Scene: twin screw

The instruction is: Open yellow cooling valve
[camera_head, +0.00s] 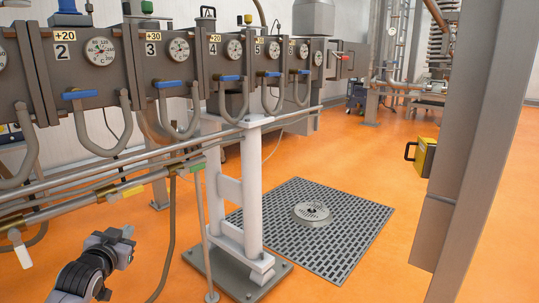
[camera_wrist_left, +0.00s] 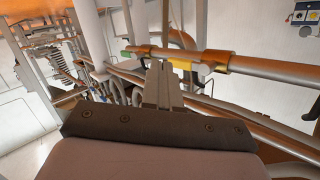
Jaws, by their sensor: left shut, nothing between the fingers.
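The yellow valve handle (camera_head: 131,191) lies along the lower front pipe, left of the white support stand. It also shows in the left wrist view (camera_wrist_left: 182,64), just beyond the fingertips and partly hidden by them. My left gripper (camera_head: 127,232) is below the yellow handle in the head view, apart from it. In the left wrist view the fingers (camera_wrist_left: 161,66) are shut together with nothing between them, pointing at the pipe near the handle. My right gripper is not in view.
A green handle (camera_head: 191,167) sits right of the yellow one on the pipe, and a white handle (camera_head: 20,250) hangs to its left. Blue-handled valves (camera_head: 86,94) line the machine above. The white stand (camera_head: 228,190) rises to the right.

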